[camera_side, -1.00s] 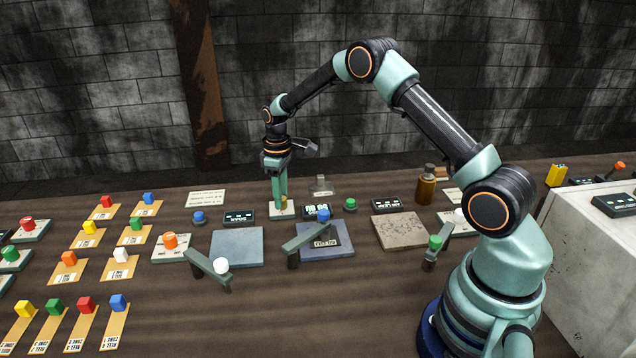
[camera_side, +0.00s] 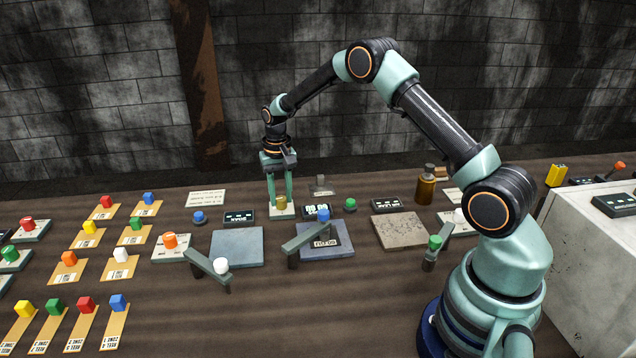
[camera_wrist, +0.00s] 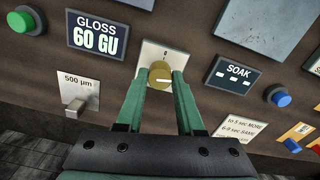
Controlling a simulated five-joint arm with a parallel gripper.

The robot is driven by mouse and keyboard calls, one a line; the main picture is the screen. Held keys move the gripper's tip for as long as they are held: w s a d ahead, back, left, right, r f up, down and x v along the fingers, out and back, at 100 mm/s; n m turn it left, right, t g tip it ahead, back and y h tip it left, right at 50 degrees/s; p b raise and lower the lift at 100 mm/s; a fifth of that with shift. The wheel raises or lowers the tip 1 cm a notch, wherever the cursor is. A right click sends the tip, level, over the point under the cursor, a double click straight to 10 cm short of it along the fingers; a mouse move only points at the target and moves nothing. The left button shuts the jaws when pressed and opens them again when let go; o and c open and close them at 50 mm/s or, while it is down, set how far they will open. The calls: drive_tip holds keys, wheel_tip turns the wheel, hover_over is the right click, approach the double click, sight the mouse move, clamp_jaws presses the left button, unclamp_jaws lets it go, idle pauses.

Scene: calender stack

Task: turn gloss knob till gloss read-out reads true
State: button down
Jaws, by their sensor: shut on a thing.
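The gloss knob (camera_wrist: 159,75) is a brass-yellow round knob with a white pointer line, on a pale plate (camera_wrist: 152,53) with a small mark. In the wrist view its line points to the right. In the side view the knob (camera_side: 281,203) stands at the back of the bench. My gripper (camera_wrist: 161,78) is shut on the knob, one green finger on each side; in the side view my gripper (camera_side: 281,201) points straight down at it. The gloss read-out (camera_wrist: 97,34) shows "60 GU"; in the side view it (camera_side: 317,210) is too small to read.
A soak panel (camera_wrist: 234,75) with dashes and a blue button (camera_wrist: 280,97) stand on one side of the knob. A green button (camera_wrist: 24,20) and a "500 µm" switch (camera_wrist: 76,102) are on the other. Levers and slabs (camera_side: 236,247) lie in front.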

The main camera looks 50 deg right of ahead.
sight(281, 198)
drive_tip(key=shift+r+m, duration=0.15)
drive_tip(key=shift+m, duration=1.85)
drive_tip(key=shift+w, duration=0.1)
drive_tip(key=c, duration=0.5)
unclamp_jaws()
wheel_tip(281, 198, up, 12)
